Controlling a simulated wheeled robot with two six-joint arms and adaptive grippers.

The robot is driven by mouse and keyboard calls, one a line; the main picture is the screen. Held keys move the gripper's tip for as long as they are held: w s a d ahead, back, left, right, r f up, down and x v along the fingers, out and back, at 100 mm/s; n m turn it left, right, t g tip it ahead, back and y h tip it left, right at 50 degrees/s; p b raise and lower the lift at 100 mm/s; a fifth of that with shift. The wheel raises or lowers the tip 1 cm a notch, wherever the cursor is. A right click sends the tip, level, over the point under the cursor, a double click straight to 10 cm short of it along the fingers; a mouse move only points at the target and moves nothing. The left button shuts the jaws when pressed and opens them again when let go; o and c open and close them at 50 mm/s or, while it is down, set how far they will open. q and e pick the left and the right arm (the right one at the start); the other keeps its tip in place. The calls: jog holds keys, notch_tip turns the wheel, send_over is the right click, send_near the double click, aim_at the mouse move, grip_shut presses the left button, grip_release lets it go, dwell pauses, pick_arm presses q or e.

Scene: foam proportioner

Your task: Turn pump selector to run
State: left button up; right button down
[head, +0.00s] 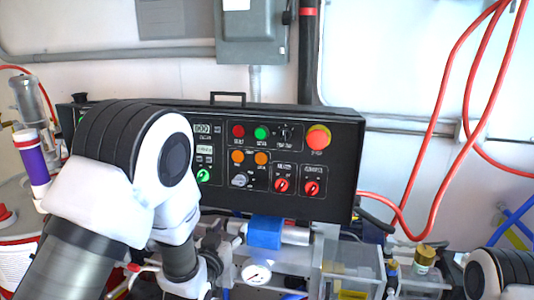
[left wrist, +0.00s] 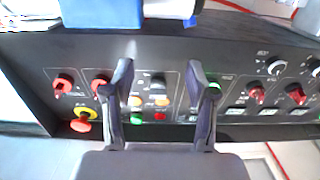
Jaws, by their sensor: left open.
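The black control panel (head: 335,150) faces me in the head view. It carries two red knobs (head: 281,185) (head: 312,187), a silver key-like switch (head: 240,180), a green knob (head: 203,175) and a small black selector (head: 285,132). The labels are too blurred to tell which is the pump selector. In the left wrist view the panel appears upside down. My left gripper (left wrist: 162,78) is open before it, its fingers apart. The silver switch (left wrist: 158,84) shows between the fingers, and the green knob (left wrist: 214,88) by the right finger. I see nothing held. My right gripper is out of view.
A red mushroom button (head: 318,137) sits at the panel's upper right. A blue block (head: 265,232) and a gauge (head: 256,273) are below the panel. Red hoses (head: 440,130) hang at the right. My left arm hides the panel's left part.

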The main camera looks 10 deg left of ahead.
pick_arm(q)
jog(key=p, duration=0.2)
send_near(238, 184)
jog(key=w, duration=0.2)
jog(key=t, duration=0.1)
jog(key=w, duration=0.2)
jog(key=w+p, duration=0.1)
jog(key=w, duration=0.1)
jog(key=w+p, duration=0.1)
jog(key=w, duration=0.1)
jog(key=shift+w+d+f, duration=0.15)
jog(key=shift+w+f, duration=0.1)
jog(key=shift+f, duration=0.1)
jog(key=shift+w, duration=0.35)
jog(key=shift+w+r, duration=0.1)
jog(key=shift+w, duration=0.1)
grip_shut()
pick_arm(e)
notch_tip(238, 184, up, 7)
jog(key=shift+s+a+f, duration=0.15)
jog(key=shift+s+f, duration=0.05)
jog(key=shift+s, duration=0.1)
